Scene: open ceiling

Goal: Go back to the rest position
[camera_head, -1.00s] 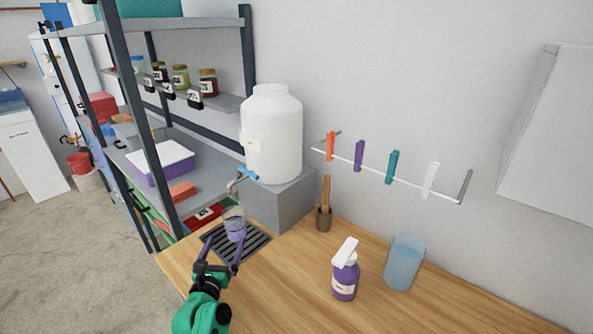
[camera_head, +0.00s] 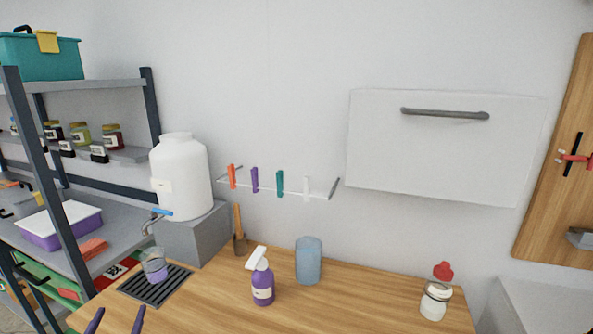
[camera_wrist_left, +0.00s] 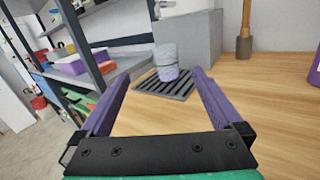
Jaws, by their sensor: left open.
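My left gripper (camera_head: 116,322) shows only as two purple fingertips at the bottom left of the head view. In the left wrist view its purple fingers (camera_wrist_left: 155,92) are spread wide with nothing between them. A small clear cup with a purple lower part (camera_head: 155,268) stands on the dark drain grate (camera_head: 168,290), below the tap of the white barrel (camera_head: 181,178). The cup also shows beyond the fingers in the left wrist view (camera_wrist_left: 167,62), apart from them. My right gripper is not in view.
A purple spray bottle (camera_head: 262,283), a blue tumbler (camera_head: 308,262) and a white jar (camera_head: 435,302) stand on the wooden worktop (camera_head: 350,305). A rail (camera_head: 290,190) with coloured clips is on the wall. A metal shelf rack (camera_head: 45,160) is at left.

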